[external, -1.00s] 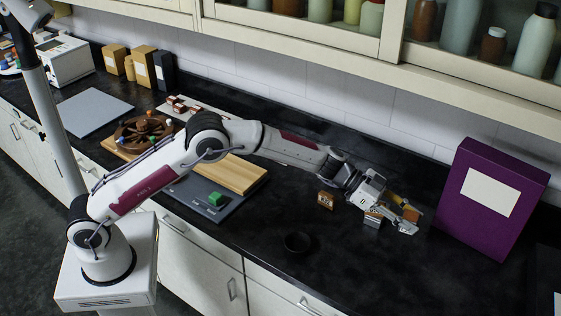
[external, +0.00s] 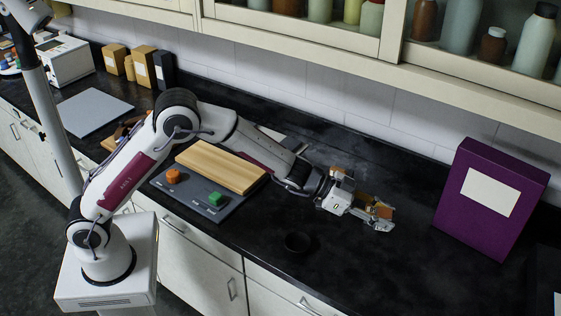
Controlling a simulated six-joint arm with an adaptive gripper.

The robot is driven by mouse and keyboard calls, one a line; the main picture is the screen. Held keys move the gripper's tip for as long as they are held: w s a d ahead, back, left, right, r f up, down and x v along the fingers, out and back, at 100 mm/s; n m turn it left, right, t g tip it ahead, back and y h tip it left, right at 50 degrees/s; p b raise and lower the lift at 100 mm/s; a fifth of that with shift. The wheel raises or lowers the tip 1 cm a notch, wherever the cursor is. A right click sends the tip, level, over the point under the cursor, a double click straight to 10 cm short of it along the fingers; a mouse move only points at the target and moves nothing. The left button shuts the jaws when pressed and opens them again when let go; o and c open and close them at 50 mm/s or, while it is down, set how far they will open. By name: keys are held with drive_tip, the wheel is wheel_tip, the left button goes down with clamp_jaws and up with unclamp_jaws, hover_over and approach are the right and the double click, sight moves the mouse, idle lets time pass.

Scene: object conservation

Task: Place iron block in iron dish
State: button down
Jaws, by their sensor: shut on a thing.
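My gripper (external: 378,218) is low over the black counter, right of centre, tilted with its fingers pointing right. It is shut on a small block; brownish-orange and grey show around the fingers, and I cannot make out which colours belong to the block. A small dark round dish (external: 298,243) sits on the counter near its front edge, to the left of and nearer than the gripper. Its material cannot be told from this view. No loose block shows clearly on the counter; my wrist and gripper cover the spots where two stood.
A tall purple box (external: 492,200) with a white label stands at the right. Counter between dish and purple box is mostly clear.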

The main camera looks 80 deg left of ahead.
drive_tip(key=s+a+r+n+g+y, duration=0.1)
drive_tip(key=s+a+r+n+y, duration=0.1)
drive_tip(key=s+n+y, duration=0.5)
drive_tip(key=s+a+r+n+g+y, duration=0.1)
drive_tip(key=s+n+y, duration=0.5)
drive_tip(key=s, duration=0.9)
drive_tip(key=shift+a+r+n+g+y, duration=0.35)
drive_tip(key=shift+a+r+y, duration=0.3)
drive_tip(key=shift+a+y, duration=0.4)
idle(0.9)
wheel_tip(320, 180, down, 6)
drive_tip(key=shift+f, duration=0.15)
idle(0.7)
